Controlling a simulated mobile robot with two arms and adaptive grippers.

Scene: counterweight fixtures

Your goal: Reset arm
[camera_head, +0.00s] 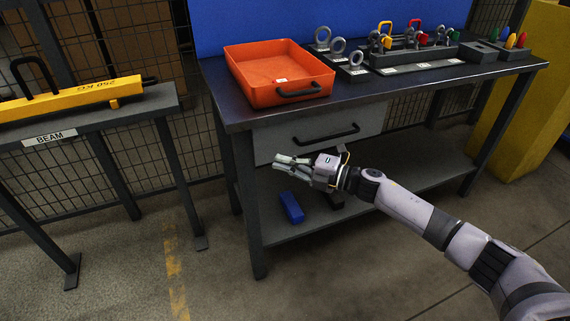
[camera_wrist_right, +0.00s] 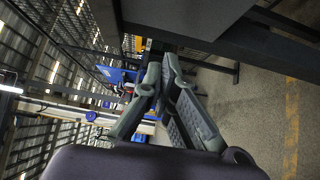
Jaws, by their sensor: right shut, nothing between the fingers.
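My right arm comes in from the right in the head view. My right gripper (camera_head: 280,163) is in front of the workbench, below the tabletop and near the closed drawer (camera_head: 318,130). Its fingers point left. In the right wrist view the fingers of my right gripper (camera_wrist_right: 162,85) come together at the tips, with nothing held between them. My left gripper is not in view.
An orange tray (camera_head: 253,60) sits on the workbench (camera_head: 222,92), beside lifting eyes and shackles in holders. A blue box (camera_head: 291,207) lies on the lower shelf. A yellow beam (camera_head: 70,100) rests on a stand at left. The floor between is clear.

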